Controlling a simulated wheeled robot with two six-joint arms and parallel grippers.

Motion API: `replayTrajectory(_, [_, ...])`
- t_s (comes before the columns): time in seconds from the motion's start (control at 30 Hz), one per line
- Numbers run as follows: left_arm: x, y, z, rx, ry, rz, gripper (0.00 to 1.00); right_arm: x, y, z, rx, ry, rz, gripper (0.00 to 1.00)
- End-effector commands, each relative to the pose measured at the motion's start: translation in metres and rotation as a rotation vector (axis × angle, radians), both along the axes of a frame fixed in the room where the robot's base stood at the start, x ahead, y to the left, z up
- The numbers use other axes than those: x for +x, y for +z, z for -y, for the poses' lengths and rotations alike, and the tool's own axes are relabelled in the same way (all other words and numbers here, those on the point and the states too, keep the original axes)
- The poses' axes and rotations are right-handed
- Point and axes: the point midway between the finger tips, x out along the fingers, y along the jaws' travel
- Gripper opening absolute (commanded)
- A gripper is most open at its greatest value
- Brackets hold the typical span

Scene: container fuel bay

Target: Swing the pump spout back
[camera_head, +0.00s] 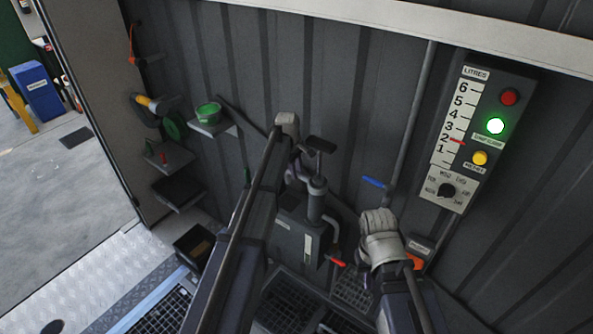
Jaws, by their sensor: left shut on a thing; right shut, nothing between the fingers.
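The hand pump (317,203) stands in the lower middle against the wall, a grey upright cylinder with a black T-shaped handle (321,145) on top. It rises beside a dark grey tank (297,238) with a pale label.
A panel (480,130) on the right has a litres scale, a lit green lamp (495,125) and a dial. A blue lever (373,182) sits by the wall pipe. A red handle (335,262) is low by the pump. Shelves with a green tub (208,113) are left. Floor grates lie below.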

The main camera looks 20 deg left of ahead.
Motion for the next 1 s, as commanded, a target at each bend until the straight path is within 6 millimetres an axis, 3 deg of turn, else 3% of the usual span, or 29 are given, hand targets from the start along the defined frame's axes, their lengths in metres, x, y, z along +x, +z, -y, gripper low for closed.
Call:
replayTrajectory(0.43, [-0.002,0.0,0.0,-0.001,0.028,0.004,0.0,0.0,0.0,0.0,0.0,0.0,0.0,0.0])
replayTrajectory(0.8, [-0.032,0.0,-0.004,0.0,0.355,0.003,0.0,0.0,0.0,0.0,0.0,0.0,0.0,0.0])
replayTrajectory(1.0, [-0.035,0.0,-0.005,0.0,0.408,0.003,0.0,0.0,0.0,0.0,0.0,0.0,0.0,0.0])
